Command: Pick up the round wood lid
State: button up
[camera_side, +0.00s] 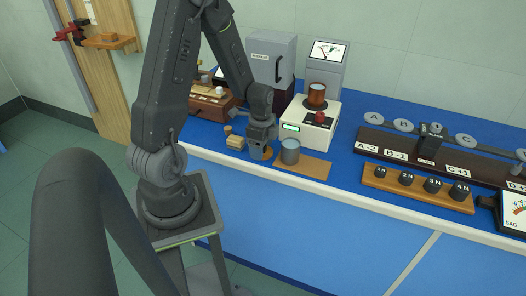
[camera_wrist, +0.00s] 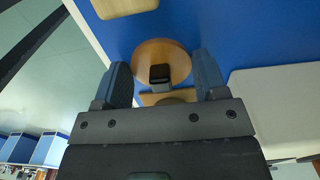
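The round wood lid (camera_wrist: 160,50) shows in the wrist view as a tan disc with a dark square-looking knob (camera_wrist: 160,73) near its middle. My gripper (camera_wrist: 164,76) is open, with one finger on each side of the lid and the knob between them. I cannot tell whether the fingers touch the lid or how far above it they are. In the side view my gripper (camera_side: 259,150) points down near the bench's front edge, left of a grey cup (camera_side: 290,152). I cannot make out the lid there; the gripper may hide it.
The cup stands on a tan board (camera_side: 308,168). Small wood pieces (camera_side: 235,142) lie left of the gripper. A white instrument (camera_side: 309,125) with a copper-coloured vessel (camera_side: 317,94) stands behind. Weights on a wood strip (camera_side: 416,196) sit farther right.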

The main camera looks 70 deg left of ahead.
jog(key=c, duration=0.4)
jog(key=shift+o, duration=0.2)
jog(key=shift+r, duration=0.1)
